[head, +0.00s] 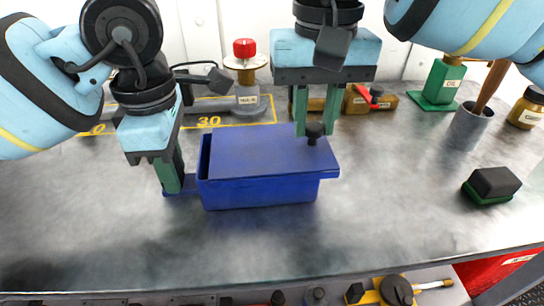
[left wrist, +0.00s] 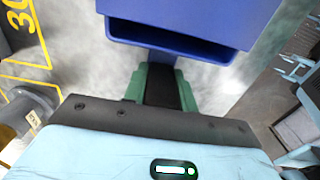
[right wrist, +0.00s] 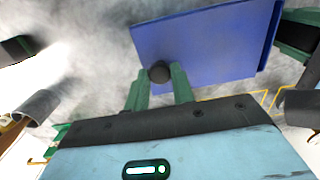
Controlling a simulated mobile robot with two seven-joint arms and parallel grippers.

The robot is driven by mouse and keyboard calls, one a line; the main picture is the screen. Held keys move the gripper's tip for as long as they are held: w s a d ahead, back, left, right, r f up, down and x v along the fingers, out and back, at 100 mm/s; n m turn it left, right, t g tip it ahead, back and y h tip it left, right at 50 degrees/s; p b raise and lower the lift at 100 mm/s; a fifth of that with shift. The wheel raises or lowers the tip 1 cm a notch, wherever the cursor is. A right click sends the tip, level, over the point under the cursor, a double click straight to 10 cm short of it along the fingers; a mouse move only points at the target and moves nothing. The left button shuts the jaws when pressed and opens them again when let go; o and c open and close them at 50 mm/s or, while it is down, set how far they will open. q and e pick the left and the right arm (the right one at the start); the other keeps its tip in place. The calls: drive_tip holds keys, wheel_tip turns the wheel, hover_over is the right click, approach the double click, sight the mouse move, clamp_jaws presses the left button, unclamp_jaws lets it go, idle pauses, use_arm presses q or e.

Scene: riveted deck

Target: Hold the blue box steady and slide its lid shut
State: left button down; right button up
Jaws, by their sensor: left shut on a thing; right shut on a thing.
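The blue box (head: 262,193) stands upright on the deck in the middle of the head view. Its blue lid (head: 255,152) lies on top, overhanging the right end and leaving a narrow opening at the left end. A black knob (head: 314,132) stands on the lid near its right end. My left gripper (head: 174,188) is low at the box's left end, shut on a blue tab at its base, mostly hidden by the fingers. The left wrist view shows the box's end wall (left wrist: 175,38). My right gripper (right wrist: 159,88) is shut on the knob (right wrist: 159,72) from above.
A red-knobbed valve (head: 245,60) and yellow floor markings lie behind the box. A black-and-green block (head: 491,184), a grey cup (head: 467,128) and a green stand (head: 440,85) are at the right. The deck in front of the box is clear up to its edge.

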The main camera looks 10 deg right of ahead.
drive_tip(key=shift+a, duration=0.8)
drive_tip(key=o, duration=1)
drive_tip(key=shift+o, duration=0.2)
drive_tip(key=shift+r, duration=0.1)
wheel_tip(320, 180, up, 12)
wheel_tip(320, 180, up, 5)
drive_tip(key=shift+f, duration=0.1)
idle(0.4)
